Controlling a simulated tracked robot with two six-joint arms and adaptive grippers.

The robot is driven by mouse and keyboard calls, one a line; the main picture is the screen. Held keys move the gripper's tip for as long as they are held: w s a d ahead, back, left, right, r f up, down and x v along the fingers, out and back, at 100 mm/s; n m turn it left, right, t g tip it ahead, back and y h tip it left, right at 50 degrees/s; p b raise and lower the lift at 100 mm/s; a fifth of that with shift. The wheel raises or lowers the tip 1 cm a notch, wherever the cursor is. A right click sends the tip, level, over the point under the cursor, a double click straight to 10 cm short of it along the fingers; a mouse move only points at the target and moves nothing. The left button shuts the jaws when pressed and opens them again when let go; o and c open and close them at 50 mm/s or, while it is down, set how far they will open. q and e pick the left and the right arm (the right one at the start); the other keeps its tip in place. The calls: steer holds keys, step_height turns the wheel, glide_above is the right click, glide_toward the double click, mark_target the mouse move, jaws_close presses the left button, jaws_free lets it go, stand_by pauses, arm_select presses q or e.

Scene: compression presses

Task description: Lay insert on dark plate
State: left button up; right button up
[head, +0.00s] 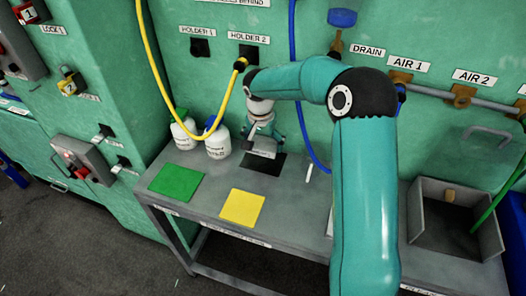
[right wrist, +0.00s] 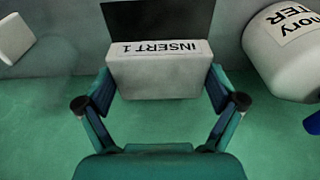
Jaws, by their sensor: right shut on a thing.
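The insert (right wrist: 155,78) is a pale grey block labelled INSERT 1. My right gripper (right wrist: 160,88) is shut on it, with a finger against each side. In the head view the right gripper (head: 263,138) points down at the back of the bench, and the insert (head: 262,150) shows small below it. The dark plate (head: 265,166) is a flat black square, partly covered by the insert in that view. In the right wrist view the dark plate (right wrist: 155,15) shows beyond the insert's labelled edge. I cannot tell whether the insert touches it. My left gripper is out of view.
A green plate (head: 177,182) and a yellow plate (head: 243,208) lie on the grey bench (head: 205,220). Two white bottles (head: 218,143) stand left of the gripper. A yellow hose (head: 151,60) and a blue hose (head: 292,80) hang nearby. A grey sink (head: 427,228) is at right.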

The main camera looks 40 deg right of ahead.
mark_target(264, 160)
step_height(264, 160, down, 4)
steer(key=shift+f+p, duration=0.2)
steer(key=shift+p, duration=0.2)
steer(key=shift+d+f+p, duration=0.15)
steer(key=shift+p, duration=0.2)
steer(key=shift+w+f, duration=0.1)
steer(key=shift+f, duration=0.1)
steer(key=o, duration=1.2)
steer(key=shift+c, duration=0.2)
steer(key=r, duration=0.4)
steer(key=a+r, duration=0.1)
steer(key=r, duration=0.3)
steer(key=s+r+b, duration=0.1)
steer(key=r, duration=0.3)
steer(key=shift+a, duration=0.3)
